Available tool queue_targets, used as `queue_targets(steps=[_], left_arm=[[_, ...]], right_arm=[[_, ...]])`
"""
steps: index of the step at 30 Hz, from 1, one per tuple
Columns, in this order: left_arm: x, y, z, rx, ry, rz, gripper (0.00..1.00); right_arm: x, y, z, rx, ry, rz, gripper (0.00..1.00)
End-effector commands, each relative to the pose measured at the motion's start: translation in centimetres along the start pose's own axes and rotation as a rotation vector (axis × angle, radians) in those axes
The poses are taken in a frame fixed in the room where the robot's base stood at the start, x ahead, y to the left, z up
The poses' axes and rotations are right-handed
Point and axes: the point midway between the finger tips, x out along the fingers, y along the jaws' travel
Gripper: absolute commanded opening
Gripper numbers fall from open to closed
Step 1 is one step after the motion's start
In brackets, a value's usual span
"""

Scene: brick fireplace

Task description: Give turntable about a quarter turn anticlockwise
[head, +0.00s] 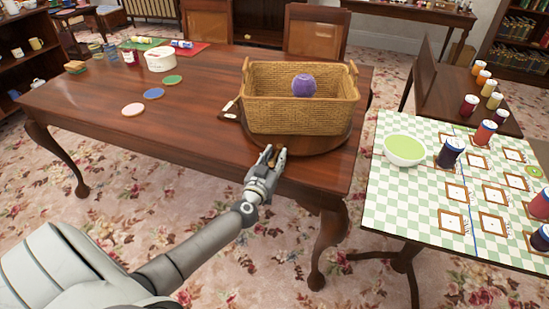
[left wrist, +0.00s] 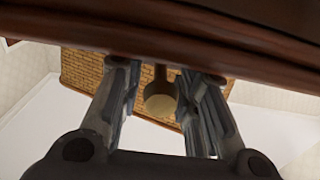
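The turntable is a round dark wooden disc (head: 318,146) near the table's front right edge. A wicker basket (head: 290,115) with a purple ball (head: 304,85) in it stands on the disc and hides most of it. My left gripper (head: 270,153) is at the disc's front left rim. In the left wrist view, a short wooden peg with a pale round end (left wrist: 160,102) shows between the spread fingers of the left gripper (left wrist: 158,80). I cannot tell whether either finger touches the peg. The basket (left wrist: 85,75) shows behind. My right gripper is not in view.
A small item with a pale handle (head: 231,104) lies left of the basket. A checked table (head: 400,195) stands to the right.

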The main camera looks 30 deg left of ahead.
Motion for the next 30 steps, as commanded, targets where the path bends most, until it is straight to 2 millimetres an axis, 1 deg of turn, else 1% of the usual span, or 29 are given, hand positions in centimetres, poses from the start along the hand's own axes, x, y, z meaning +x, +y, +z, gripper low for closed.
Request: queue_targets(steps=[1,6,14,18,24,30], left_arm=[[0.0,0.0,0.0,0.0,0.0,0.0,0.21],[0.0,0.0,0.0,0.0,0.001,0.0,0.0],[0.0,0.0,-0.1,0.0,0.002,-0.002,0.0],[0.1,0.5,-0.4,-0.005,0.001,-0.031,0.0],[0.4,2.5,-0.5,-0.009,0.0,-0.126,0.0],[0.8,4.7,-0.3,-0.008,0.002,-0.225,0.0]], right_arm=[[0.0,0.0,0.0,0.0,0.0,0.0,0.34],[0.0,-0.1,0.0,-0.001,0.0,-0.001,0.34],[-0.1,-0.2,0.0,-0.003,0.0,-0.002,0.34],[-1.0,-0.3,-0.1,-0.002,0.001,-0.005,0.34],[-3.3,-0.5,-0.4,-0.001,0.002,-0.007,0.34],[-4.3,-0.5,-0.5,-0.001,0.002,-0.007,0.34]])
